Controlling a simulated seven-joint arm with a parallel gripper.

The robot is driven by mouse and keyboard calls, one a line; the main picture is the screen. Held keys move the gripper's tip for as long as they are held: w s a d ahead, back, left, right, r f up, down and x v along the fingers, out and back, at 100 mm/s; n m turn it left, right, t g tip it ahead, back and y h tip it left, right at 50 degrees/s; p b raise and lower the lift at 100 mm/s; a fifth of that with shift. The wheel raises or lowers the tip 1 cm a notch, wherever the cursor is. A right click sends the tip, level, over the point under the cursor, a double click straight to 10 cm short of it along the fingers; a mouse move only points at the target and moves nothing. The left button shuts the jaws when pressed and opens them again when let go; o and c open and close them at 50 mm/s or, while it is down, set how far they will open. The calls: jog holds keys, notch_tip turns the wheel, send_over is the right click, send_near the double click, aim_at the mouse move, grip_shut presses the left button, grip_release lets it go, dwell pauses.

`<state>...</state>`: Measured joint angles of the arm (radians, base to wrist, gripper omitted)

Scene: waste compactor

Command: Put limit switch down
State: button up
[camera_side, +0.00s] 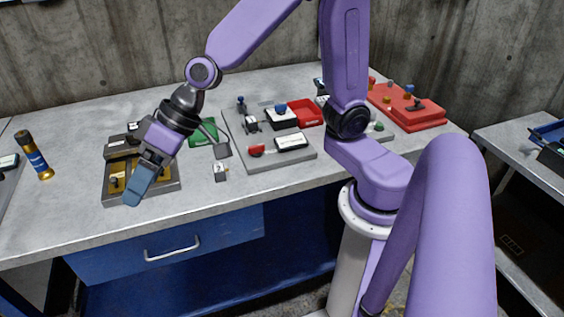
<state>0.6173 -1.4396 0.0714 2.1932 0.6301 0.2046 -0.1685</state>
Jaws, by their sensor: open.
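My gripper (136,194) is open and points down over the dark tray (166,187) at the left of the bench. Its blue fingers cover part of the tray, and I cannot tell whether they touch it. A small grey and white block (220,172), which may be the limit switch, stands on the bench right of the tray, apart from my gripper. The tray holds brass-coloured plates with small parts; what lies behind the fingers is hidden.
A grey panel (283,163) with a red button and switches lies at the middle. A green tray (197,139) is behind my gripper, a red tray (428,122) at right. The front bench strip is clear.

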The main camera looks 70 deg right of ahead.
jog(key=s+d+f+n+g+h, duration=0.1)
jog(key=s+d+n+g+h, duration=0.1)
jog(key=s, duration=0.9)
jog(key=d+n+g, duration=0.1)
jog(key=d+n, duration=0.1)
jog(key=d, duration=0.1)
jog(key=shift+s+d+f, duration=0.4)
jog(key=s+d+n+h, duration=0.1)
jog(key=s+d, duration=0.1)
jog(key=d, duration=0.1)
jog(key=s+d+f+n+h, duration=0.1)
jog(key=s+d+h, duration=0.1)
jog(key=s+d, duration=0.1)
jog(key=s+d+n+g+h, duration=0.1)
jog(key=s+d, duration=0.2)
jog(key=d, duration=0.2)
jog(key=shift+d+f+n, duration=0.2)
jog(key=shift+f+n, duration=0.1)
jog(key=shift+f, duration=0.1)
jog(key=shift+c, duration=0.3)
jog(key=shift+s+d+h, duration=0.1)
jog(key=shift+d+h, duration=0.2)
jog(key=shift+d, duration=0.05)
